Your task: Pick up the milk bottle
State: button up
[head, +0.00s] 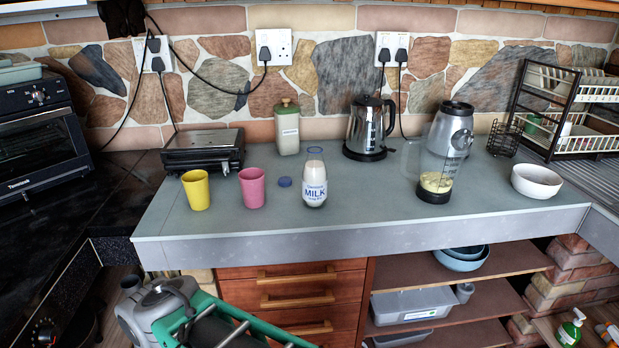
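The milk bottle (314,188) stands upright near the middle of the grey counter (400,228), toward its front edge. It is clear glass with white contents and a blue "MILK" label. A blue ring shows at its top. The pink cup (252,188) stands further left, apart from the bottle. My gripper is not seen in the head view, so its state and place cannot be told.
A yellow cup (196,190), kettle (369,129), blender jar (436,180), white bowl (536,181) and dish rack (577,112) stand on or along the counter. Counter space right of the bottle is clear. A grey and green object (205,318) is low in front of the drawers.

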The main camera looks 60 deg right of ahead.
aim_at(315, 172)
jog(key=z, duration=0.1)
jog(key=i, duration=0.35)
jog(key=z, duration=2.05)
